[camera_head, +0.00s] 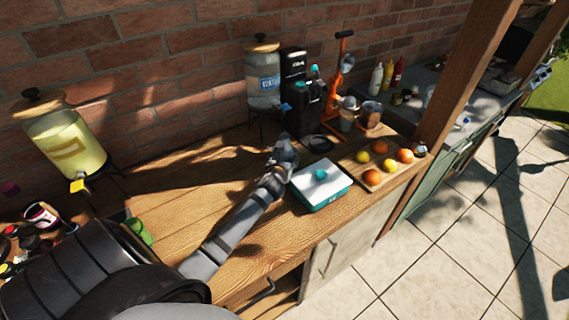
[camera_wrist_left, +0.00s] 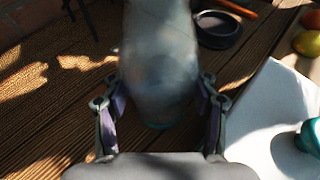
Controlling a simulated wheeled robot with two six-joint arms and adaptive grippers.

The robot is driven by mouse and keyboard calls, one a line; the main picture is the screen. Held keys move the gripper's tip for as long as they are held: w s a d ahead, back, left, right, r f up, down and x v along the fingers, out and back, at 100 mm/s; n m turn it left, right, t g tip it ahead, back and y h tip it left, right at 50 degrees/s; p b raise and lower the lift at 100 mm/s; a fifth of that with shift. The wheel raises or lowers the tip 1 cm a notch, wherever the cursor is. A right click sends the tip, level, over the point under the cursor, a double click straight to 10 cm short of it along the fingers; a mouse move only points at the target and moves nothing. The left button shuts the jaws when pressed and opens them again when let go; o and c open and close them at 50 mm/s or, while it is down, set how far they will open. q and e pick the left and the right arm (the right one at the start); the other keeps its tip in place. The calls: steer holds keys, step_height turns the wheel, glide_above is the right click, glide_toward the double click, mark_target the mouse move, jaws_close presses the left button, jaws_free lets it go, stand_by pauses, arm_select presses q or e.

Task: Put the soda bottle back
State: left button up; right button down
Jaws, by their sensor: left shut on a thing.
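The soda bottle (camera_wrist_left: 160,55) looks clear and greyish and fills the upper middle of the left wrist view. My left gripper (camera_wrist_left: 160,108) has one finger on each side of it and is shut on it. In the head view the bottle (camera_head: 286,150) shows small at the end of my left arm, over the wooden table (camera_head: 180,190), left of a teal-and-white box (camera_head: 322,186). I cannot tell whether its base touches the table. My right gripper is not in view.
A wooden tray of fruit (camera_head: 369,178) lies right of the box. Behind stand a black machine (camera_head: 294,92), a water dispenser (camera_head: 263,80) and an orange press (camera_head: 337,85). A round black dish (camera_head: 317,144) lies near the bottle. A yellow drink dispenser (camera_head: 65,145) stands left.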

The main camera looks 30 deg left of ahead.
arm_select(q)
steer(key=o, duration=1.6)
steer(key=b+v, duration=0.1)
steer(key=v, duration=1.1)
steer(key=shift+r, duration=0.15)
